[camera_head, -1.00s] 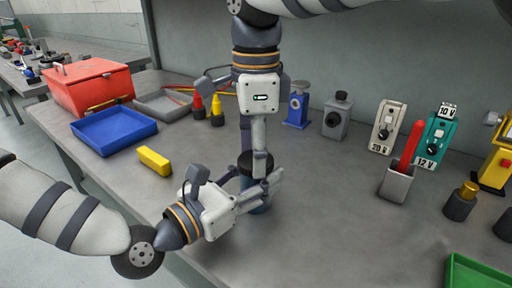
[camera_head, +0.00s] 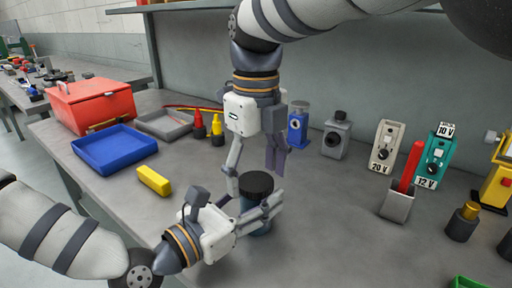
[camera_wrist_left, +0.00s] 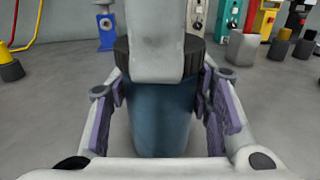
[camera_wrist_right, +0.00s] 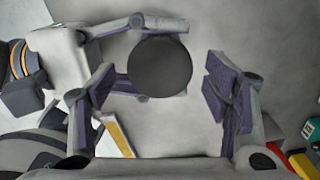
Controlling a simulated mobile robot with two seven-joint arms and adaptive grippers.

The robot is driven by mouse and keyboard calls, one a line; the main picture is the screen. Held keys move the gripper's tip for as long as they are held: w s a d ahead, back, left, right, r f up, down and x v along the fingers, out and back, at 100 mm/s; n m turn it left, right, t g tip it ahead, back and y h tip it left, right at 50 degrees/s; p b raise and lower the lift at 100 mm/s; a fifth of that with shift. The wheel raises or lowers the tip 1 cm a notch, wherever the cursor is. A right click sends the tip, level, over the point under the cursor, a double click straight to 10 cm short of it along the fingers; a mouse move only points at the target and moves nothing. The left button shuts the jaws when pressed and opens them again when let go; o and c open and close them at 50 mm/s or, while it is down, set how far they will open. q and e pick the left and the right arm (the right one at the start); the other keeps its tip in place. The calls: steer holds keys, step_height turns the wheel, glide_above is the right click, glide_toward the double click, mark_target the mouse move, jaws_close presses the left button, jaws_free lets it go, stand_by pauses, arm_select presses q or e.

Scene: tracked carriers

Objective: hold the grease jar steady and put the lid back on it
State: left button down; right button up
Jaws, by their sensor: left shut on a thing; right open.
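The blue grease jar (camera_head: 262,226) stands on the bench, upright. The black lid (camera_head: 256,185) sits on its top and looks level; I cannot tell how tightly it is seated. My left gripper (camera_head: 258,212) is shut around the jar's body, one finger on each side, as the left wrist view shows with the jar (camera_wrist_left: 160,118) between the pads. My right gripper (camera_head: 255,172) is open and points down over the jar. In the right wrist view the lid (camera_wrist_right: 160,67) lies between its spread fingers (camera_wrist_right: 160,92), with gaps at both sides.
A yellow block (camera_head: 154,180), a blue tray (camera_head: 113,152) and a red toolbox (camera_head: 92,103) are to the left. A grey holder (camera_head: 397,206) with a red item and meters (camera_head: 436,152) stand to the right. The bench between jar and holder is clear.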

steer(key=shift+r, duration=2.25)
steer(key=shift+c, duration=0.4)
